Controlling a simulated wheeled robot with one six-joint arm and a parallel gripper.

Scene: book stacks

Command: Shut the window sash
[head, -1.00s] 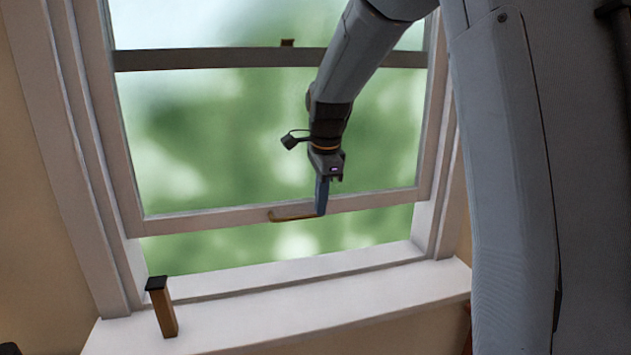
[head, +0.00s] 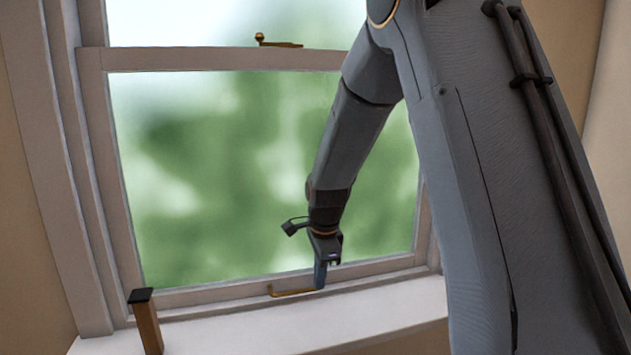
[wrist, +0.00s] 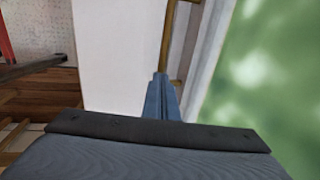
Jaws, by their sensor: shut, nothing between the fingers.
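The window sash (head: 230,292) is a pale wooden frame around a large pane, and its bottom rail is down at the white sill with no gap visible under it in the head view. A brass handle (head: 290,292) is fixed on the bottom rail and also shows in the wrist view (wrist: 168,38). My gripper (head: 320,282) is shut and empty, pointing down at the right end of the handle. It looks to be touching or very close to it. In the wrist view the shut fingers (wrist: 161,95) reach the handle's near end.
A wooden block with a black top (head: 147,320) stands upright on the sill (head: 250,330) at the left. A brass latch (head: 278,43) sits on the sash's top rail. My arm hides the right part of the window. Wooden furniture (wrist: 40,95) shows below at left in the wrist view.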

